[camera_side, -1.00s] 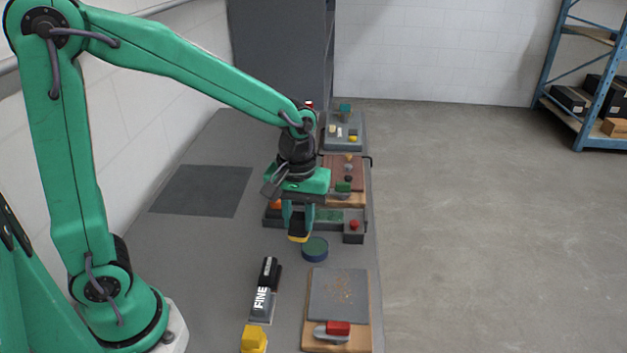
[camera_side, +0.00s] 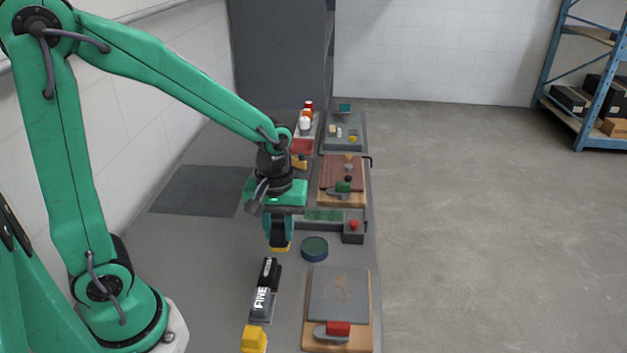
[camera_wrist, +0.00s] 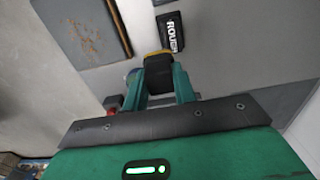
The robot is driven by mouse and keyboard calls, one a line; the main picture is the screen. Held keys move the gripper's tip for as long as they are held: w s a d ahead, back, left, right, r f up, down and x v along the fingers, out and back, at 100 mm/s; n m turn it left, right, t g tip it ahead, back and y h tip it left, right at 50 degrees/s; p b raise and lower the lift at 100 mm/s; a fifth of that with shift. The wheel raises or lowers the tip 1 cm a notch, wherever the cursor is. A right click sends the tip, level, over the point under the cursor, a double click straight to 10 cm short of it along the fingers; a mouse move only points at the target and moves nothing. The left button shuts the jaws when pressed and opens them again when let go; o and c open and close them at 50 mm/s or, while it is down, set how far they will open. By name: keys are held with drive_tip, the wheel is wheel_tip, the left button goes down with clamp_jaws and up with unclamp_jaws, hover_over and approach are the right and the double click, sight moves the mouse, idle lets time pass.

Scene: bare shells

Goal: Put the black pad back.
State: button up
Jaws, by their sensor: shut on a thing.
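The black pad (camera_side: 279,237), with a yellow underside, is between the fingers of my gripper (camera_side: 278,228). It is held above the bench, just left of a round blue-green tin (camera_side: 314,249). In the wrist view the black pad (camera_wrist: 158,74) sits between the fingertips of my gripper (camera_wrist: 160,86), with its yellow edge facing up the picture. A black block marked ROUGH (camera_wrist: 171,32) lies just beyond it. In the side view a dark block (camera_side: 269,270) is in front of the pad, behind a grey piece marked FINE (camera_side: 262,302).
A grey plate (camera_side: 338,295) with brown marks lies on a wooden board at the front right, beside a red and grey clamp (camera_side: 337,329). A yellow object (camera_side: 254,340) is at the front. A box with a red button (camera_side: 353,231) stands right. The bench's left side is mostly clear.

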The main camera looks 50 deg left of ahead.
drive_tip(key=w+a+f, duration=0.1)
drive_tip(key=a, duration=0.1)
drive_tip(key=w+a+f, duration=0.1)
drive_tip(key=a+f, duration=0.1)
drive_tip(key=a, duration=0.1)
drive_tip(key=w+a+f, duration=0.1)
drive_tip(key=a, duration=0.1)
drive_tip(key=shift+a+f, duration=0.15)
drive_tip(key=shift+f, duration=0.2)
drive_tip(key=shift+f, duration=2)
drive_tip(key=shift+f, duration=0.15)
drive_tip(key=o, duration=0.9)
wheel_tip(320, 180, up, 12)
drive_tip(key=shift+r, duration=0.2)
